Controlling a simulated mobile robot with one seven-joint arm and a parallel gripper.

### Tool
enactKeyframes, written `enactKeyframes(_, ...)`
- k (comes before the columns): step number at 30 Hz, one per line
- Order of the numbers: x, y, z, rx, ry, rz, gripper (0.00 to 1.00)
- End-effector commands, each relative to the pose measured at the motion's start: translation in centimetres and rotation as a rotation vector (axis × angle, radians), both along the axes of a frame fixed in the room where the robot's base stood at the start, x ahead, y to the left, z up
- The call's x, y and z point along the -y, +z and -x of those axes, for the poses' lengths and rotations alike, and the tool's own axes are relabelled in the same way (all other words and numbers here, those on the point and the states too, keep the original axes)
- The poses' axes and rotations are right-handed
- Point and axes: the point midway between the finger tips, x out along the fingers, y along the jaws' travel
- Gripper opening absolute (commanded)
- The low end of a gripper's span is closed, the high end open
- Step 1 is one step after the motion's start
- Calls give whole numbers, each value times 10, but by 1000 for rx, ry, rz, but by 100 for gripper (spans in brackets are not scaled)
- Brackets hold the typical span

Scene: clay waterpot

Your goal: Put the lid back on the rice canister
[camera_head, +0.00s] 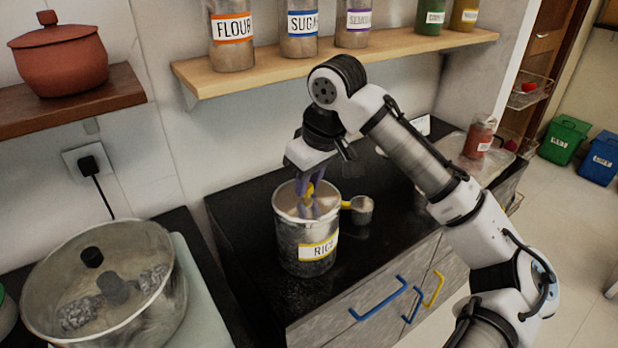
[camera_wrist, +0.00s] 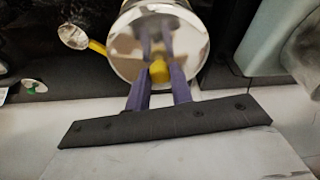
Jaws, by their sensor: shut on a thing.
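The rice canister (camera_head: 305,262) is a metal cylinder with a yellow-edged RICE label, upright on the black counter. A shiny round lid (camera_head: 291,203) with a yellow knob lies at the canister's mouth. My gripper (camera_head: 309,188) points down from above, its purple fingers shut on the yellow knob. The wrist view shows the lid (camera_wrist: 128,50) as a mirror-like disc reflecting the fingers, with my gripper (camera_wrist: 159,73) on its knob. The lid covers the mouth and looks roughly level; I cannot tell whether it rests on the rim or is slightly above it.
A scoop (camera_head: 362,210) with a yellow handle is just right of the canister. A large glass-lidded pot (camera_head: 150,310) stands at left. A wooden shelf (camera_head: 270,72) with labelled jars is above the counter (camera_head: 240,240).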

Motion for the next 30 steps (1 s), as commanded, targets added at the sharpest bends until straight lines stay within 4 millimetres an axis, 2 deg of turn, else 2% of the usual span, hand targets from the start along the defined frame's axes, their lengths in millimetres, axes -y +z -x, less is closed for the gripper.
enactKeyframes(29, 0, 0, 0, 0, 0, 0, 0)
enactKeyframes(30, 0, 0, 0, 0, 0, 0, 24)
